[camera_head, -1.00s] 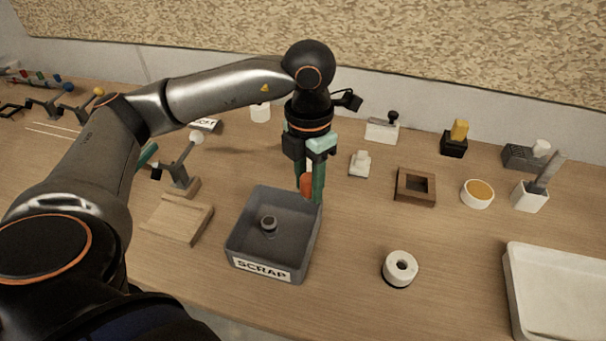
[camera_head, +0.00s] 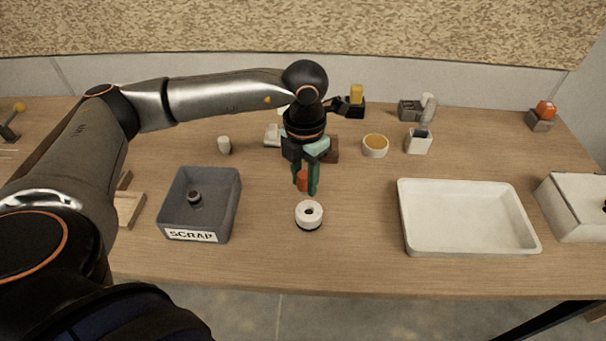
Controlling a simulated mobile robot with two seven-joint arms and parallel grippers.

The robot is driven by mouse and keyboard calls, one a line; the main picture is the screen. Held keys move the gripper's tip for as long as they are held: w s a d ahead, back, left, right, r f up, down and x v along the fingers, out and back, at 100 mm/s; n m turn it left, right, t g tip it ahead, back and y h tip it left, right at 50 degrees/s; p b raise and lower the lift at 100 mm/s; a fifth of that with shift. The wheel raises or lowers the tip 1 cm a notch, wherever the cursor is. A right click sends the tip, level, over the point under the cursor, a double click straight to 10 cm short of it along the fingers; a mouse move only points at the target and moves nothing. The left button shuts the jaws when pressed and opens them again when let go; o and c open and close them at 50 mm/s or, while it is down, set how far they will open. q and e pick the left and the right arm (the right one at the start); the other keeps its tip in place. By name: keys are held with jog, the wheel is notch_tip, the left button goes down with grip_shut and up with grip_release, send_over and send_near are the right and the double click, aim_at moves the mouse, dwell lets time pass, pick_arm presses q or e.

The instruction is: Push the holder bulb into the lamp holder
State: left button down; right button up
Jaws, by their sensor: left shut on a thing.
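My left gripper (camera_head: 307,186) points down with green fingers and is shut on a small orange-red bulb (camera_head: 301,180), partly hidden by the fingers. My right gripper is not in view.
A grey SCRAP box (camera_head: 233,205) with a small dark part inside stands left of the holder. A white tray (camera_head: 406,238) lies to the right. A wooden block, a round dish (camera_head: 375,147) and a white cup (camera_head: 418,146) stand behind. Table around the holder is clear.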

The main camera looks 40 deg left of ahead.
pick_arm(q)
jog(key=shift+w+d+f, duration=0.1)
jog(key=shift+w+d, duration=0.05)
jog(key=shift+d, duration=0.4)
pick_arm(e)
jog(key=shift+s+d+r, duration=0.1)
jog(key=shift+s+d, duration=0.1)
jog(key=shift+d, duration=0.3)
pick_arm(q)
jog(key=shift+a, duration=0.1)
jog(key=shift+f, duration=0.1)
jog(key=b, duration=0.4)
send_over(309, 213)
jog(key=shift+f, duration=2.8)
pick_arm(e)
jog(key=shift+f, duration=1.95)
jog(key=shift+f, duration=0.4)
pick_arm(q)
jog(key=shift+f+b, duration=0.65)
jog(key=shift+b, duration=0.2)
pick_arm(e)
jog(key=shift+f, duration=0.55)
